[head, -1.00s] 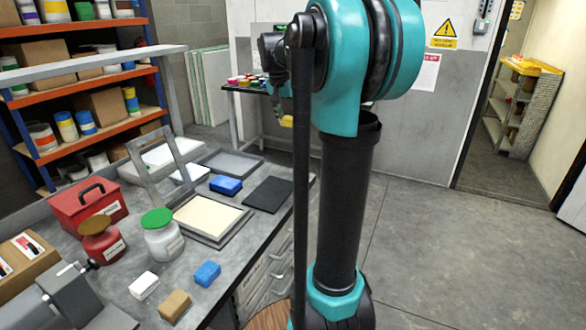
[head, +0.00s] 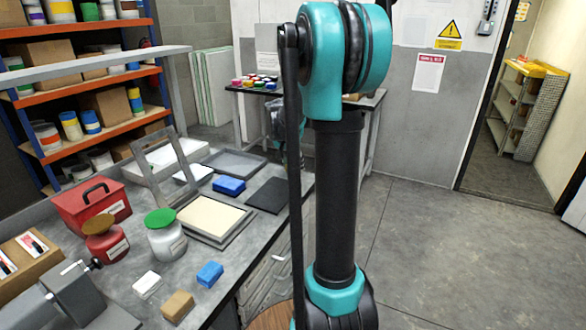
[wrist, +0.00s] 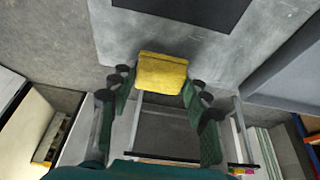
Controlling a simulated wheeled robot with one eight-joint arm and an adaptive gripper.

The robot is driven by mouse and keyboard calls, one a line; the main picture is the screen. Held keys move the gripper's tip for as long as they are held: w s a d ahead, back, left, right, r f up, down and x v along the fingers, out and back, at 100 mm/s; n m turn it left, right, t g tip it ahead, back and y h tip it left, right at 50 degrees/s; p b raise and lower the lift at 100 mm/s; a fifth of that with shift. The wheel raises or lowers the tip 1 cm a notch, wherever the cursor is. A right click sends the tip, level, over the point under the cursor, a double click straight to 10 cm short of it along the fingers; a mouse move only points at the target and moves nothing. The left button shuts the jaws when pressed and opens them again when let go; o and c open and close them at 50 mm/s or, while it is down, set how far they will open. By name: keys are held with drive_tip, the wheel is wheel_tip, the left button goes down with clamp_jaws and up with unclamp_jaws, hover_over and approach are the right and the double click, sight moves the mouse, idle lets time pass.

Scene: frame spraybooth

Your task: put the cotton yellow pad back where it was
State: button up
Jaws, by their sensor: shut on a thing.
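The cotton yellow pad (wrist: 162,70) is a small yellow block in the wrist view. My gripper (wrist: 158,84) is shut on it, with a finger at each side, and the pad is held at the fingertips. In the head view my arm hides most of my gripper, and the pad does not show there.
A dark side table (head: 252,88) with several coloured jars stands behind my arm. The workbench (head: 190,268) at left holds blue, white and tan blocks, a jar (head: 165,235), a red box (head: 92,208) and frames. The floor at right is clear.

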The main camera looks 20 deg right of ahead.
drive_tip(key=shift+f, duration=0.75)
drive_tip(key=shift+f, duration=0.15)
drive_tip(key=o, duration=1.1)
drive_tip(key=v, duration=1.2)
